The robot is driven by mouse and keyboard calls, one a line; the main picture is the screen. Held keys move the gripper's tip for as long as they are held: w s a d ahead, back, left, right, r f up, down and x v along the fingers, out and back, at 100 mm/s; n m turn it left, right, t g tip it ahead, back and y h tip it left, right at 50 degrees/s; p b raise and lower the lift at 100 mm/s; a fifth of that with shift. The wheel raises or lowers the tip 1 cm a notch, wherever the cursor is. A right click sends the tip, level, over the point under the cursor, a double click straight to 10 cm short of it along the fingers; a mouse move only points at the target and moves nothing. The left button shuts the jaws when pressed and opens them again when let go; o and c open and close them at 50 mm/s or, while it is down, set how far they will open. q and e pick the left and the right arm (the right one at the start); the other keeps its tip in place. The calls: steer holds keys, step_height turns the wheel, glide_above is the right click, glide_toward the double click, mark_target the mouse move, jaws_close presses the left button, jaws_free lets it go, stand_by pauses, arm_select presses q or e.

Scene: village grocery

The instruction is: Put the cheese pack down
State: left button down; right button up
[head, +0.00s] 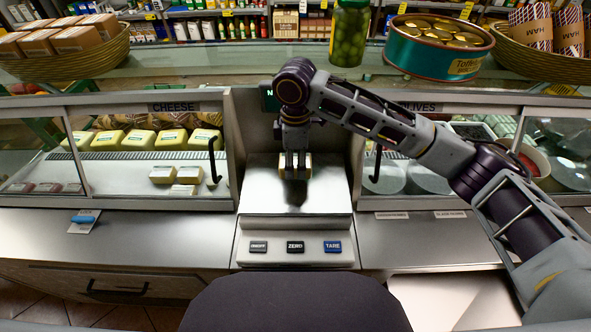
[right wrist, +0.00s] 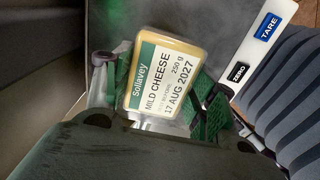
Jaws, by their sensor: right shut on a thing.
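My right gripper (head: 296,170) points straight down over the steel weighing plate (head: 325,197) of the scale, near its middle. It is shut on a yellow cheese pack (right wrist: 160,75), which shows mostly hidden behind the fingers in the head view. In the right wrist view the pack's label reads "Mild cheese, 250 g", and the fingers are on its two sides. A dark shadow or reflection lies on the plate just below the fingers. I cannot tell whether the pack touches the plate. My left gripper is not in view.
The scale's front has ON/OFF, ZERO and TARE buttons (head: 295,246). A cheese case (head: 150,190) with several packs stands left, an olives case right. The counter in front is mostly clear.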

mark_target(295, 171)
steer(key=shift+f, duration=1.85)
steer(key=o, duration=1.2)
steer(key=shift+f, duration=0.1)
steer(key=shift+c, duration=0.2)
step_height(295, 171, up, 12)
steer(key=shift+r, duration=0.15)
steer(key=shift+r, duration=0.1)
